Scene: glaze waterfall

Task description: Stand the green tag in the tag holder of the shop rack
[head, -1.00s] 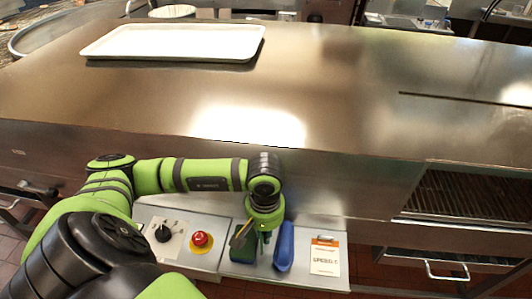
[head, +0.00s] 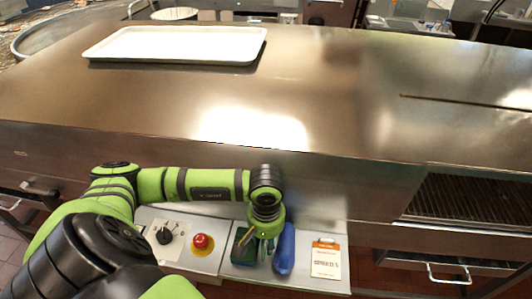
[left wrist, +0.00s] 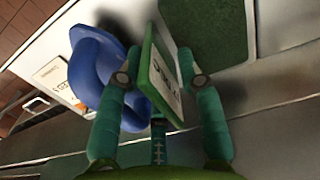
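My left gripper (head: 266,238) is over the shelf in front of the steel counter. In the left wrist view its two teal fingers (left wrist: 160,80) stand on either side of the green tag (left wrist: 157,78), seem closed on its edges, and hold it tilted. A pale label with dark print shows on the tag's face. A dark green flat piece (left wrist: 218,28) lies just beyond the tag; a green piece also shows left of the gripper in the head view (head: 240,250). I cannot make out the tag holder or a shop rack. My right gripper is not in view.
A blue curved object (head: 285,250) lies close right of the gripper, also in the left wrist view (left wrist: 95,62). A white and orange card (head: 326,262) stands further right. A red button (head: 201,242) and black knob (head: 164,236) are left. A white tray (head: 175,45) sits on the counter.

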